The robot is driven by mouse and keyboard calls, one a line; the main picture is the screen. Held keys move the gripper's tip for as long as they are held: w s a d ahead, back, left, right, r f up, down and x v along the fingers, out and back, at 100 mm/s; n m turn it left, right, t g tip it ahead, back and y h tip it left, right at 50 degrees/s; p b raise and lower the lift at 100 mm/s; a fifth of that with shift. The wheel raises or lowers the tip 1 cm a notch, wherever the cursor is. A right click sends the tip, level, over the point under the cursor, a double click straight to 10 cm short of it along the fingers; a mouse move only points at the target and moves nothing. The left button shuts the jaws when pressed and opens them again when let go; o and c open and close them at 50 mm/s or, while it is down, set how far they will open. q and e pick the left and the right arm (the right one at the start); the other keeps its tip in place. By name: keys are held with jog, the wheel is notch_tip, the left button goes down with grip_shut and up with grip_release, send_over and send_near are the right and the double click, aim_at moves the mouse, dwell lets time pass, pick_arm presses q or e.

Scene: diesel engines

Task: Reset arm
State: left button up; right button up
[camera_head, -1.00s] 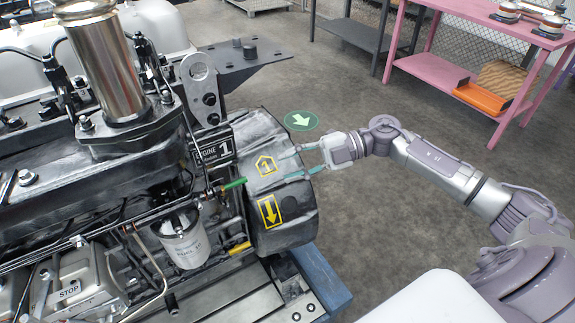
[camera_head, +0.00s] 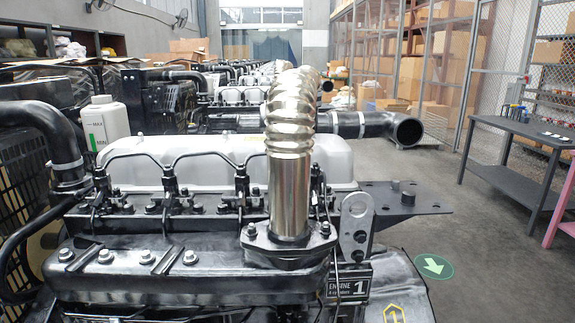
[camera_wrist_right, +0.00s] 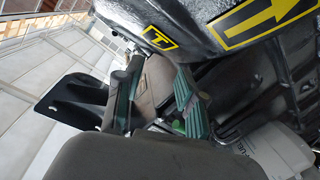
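My right gripper (camera_wrist_right: 158,78) shows in the right wrist view, its two teal-padded fingers apart with a gap between them. It is close to the black engine housing (camera_wrist_right: 228,58), which carries yellow markings. I cannot tell whether it touches the housing. A small green piece (camera_wrist_right: 178,127) shows near the right finger, partly hidden. In the head view the engine (camera_head: 190,270) with its "ENGINE 1" plate (camera_head: 348,284) fills the lower left. Neither arm shows there, and my left gripper is in no view.
A metal exhaust pipe (camera_head: 290,190) rises from the engine.

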jog(key=s+a+f+m+g+h, duration=0.15)
jog(key=s+f+g, duration=0.25)
jog(key=s, duration=0.4)
jog(key=s+a+f+m+g, duration=0.1)
jog(key=s+f+m+g, duration=0.1)
jog(key=s+f+g, duration=0.5)
jog(key=s+a+f+m+g+h, duration=0.1)
jog(key=s+f+m+g, duration=0.1)
jog(key=s, duration=0.8)
notch_tip(320, 180, down, 27)
jog(key=s+g+p, duration=0.1)
jog(key=s, duration=0.1)
jog(key=s+d+f+g, duration=0.1)
jog(key=s+d+f, duration=0.2)
jog(key=s+f, duration=1)
jog(key=s+n+p, duration=0.1)
jog(key=s, duration=0.1)
jog(key=shift+s+f, duration=0.3)
jog(key=shift+s, duration=0.05)
